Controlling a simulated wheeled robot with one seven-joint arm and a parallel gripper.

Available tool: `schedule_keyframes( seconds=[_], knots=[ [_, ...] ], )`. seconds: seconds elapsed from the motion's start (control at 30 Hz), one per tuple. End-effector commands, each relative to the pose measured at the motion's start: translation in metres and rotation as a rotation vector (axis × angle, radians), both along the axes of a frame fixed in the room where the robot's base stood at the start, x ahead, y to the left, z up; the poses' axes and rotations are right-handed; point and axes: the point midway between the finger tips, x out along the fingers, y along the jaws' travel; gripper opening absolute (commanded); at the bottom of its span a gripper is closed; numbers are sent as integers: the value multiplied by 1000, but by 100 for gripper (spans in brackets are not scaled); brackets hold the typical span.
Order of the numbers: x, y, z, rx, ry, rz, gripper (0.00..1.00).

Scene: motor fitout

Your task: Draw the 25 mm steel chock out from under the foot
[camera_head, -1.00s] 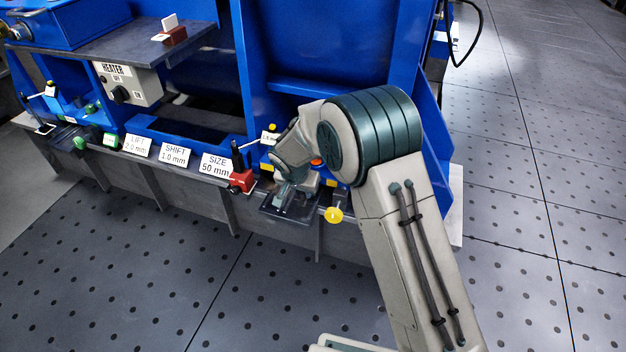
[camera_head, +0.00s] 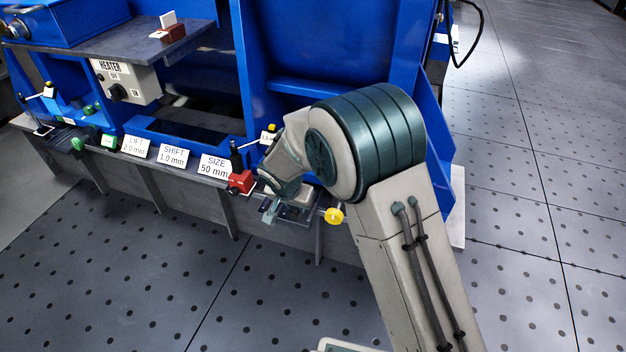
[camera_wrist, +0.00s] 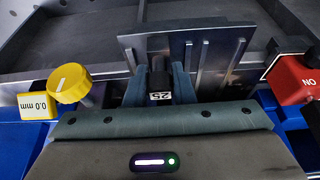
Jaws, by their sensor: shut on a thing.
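My gripper (camera_wrist: 161,88) is shut on a dark block with a white label reading 25, upside down in the wrist view; I take it as the grip end of the 25 mm chock (camera_wrist: 160,96). A grey steel plate with upright ridges (camera_wrist: 208,55) lies just beyond the fingers; I cannot tell whether it is joined to the block. In the head view my gripper (camera_head: 271,211) is low at the front edge of the bench, and my wrist hides the chock. The foot is not clearly visible, hidden behind my arm.
A red block (camera_head: 240,182) stands left of my gripper; it also shows in the wrist view (camera_wrist: 296,80). A yellow knob (camera_head: 334,215) is close on the right, beside a 0.0 mm tag (camera_wrist: 37,106). The blue frame (camera_head: 330,50) rises behind. Perforated floor (camera_head: 290,310) is open in front.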

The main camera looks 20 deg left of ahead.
Motion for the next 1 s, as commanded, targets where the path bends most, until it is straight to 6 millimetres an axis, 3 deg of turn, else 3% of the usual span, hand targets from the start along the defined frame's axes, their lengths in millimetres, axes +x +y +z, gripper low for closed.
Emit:
schedule_keyframes(
  seconds=[0.57, 1.0],
  knots=[
    [-7, 1, 2, 3, -3, 1, 0],
    [-7, 1, 24, 4, -3, 0, 0]
  ],
)
